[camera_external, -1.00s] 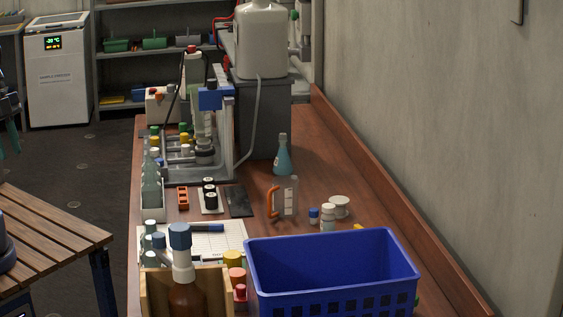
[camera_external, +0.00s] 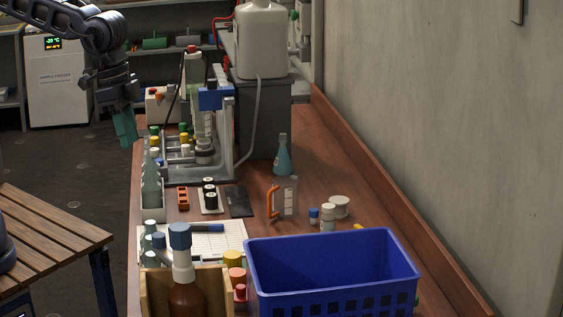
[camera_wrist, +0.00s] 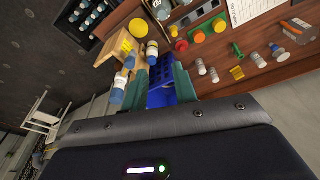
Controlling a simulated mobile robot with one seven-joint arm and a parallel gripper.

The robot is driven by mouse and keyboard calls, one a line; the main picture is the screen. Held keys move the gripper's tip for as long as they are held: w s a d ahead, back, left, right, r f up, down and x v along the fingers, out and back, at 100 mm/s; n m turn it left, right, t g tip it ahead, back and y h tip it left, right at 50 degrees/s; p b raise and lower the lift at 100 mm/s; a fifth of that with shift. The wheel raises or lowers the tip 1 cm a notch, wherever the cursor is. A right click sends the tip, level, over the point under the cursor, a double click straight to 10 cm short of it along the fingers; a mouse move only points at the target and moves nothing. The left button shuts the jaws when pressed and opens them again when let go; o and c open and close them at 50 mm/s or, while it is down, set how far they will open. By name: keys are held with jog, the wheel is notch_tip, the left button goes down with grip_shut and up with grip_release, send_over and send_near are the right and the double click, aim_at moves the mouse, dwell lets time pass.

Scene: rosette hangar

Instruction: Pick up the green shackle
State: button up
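My gripper (camera_external: 124,128) hangs at the upper left in the external view, with teal fingers pointing down, left of the bench and above the floor. In the wrist view my gripper (camera_wrist: 158,88) is open, its two fingers apart with nothing held between them. The blue basket (camera_wrist: 160,96) shows beyond the gap.
The blue basket (camera_external: 330,244) stands at the front of the wooden bench (camera_external: 330,130). A wooden box (camera_external: 157,295) with a brown bottle is left of it. A slatted table (camera_external: 45,235) is left.

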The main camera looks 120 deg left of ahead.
jog(key=w+a+f+n+g, duration=0.1)
jog(key=w+a+f+n, duration=0.1)
jog(key=w+a+f, duration=0.6)
jog(key=w+a+f+n+g, duration=0.15)
jog(key=w+a, duration=0.25)
jog(key=a, duration=0.8)
jog(key=a+f+n, duration=0.1)
jog(key=a+f, duration=0.5)
jog(key=w+a+f, duration=0.1)
jog(key=a+f, duration=0.5)
jog(key=a, duration=0.1)
jog(key=a+f+n, duration=0.1)
jog(key=a+f, duration=0.5)
jog(key=a, duration=0.1)
jog(key=shift+w+a+n+h, duration=0.25)
jog(key=shift+w+n+h, duration=0.05)
jog(key=shift+w+n, duration=0.1)
notch_tip(320, 180, down, 5)
jog(key=shift+s+a+f, duration=0.1)
jog(key=shift+f, duration=1.25)
jog(key=shift+s+f, duration=0.1)
jog(key=shift+f, duration=1.25)
grip_shut()
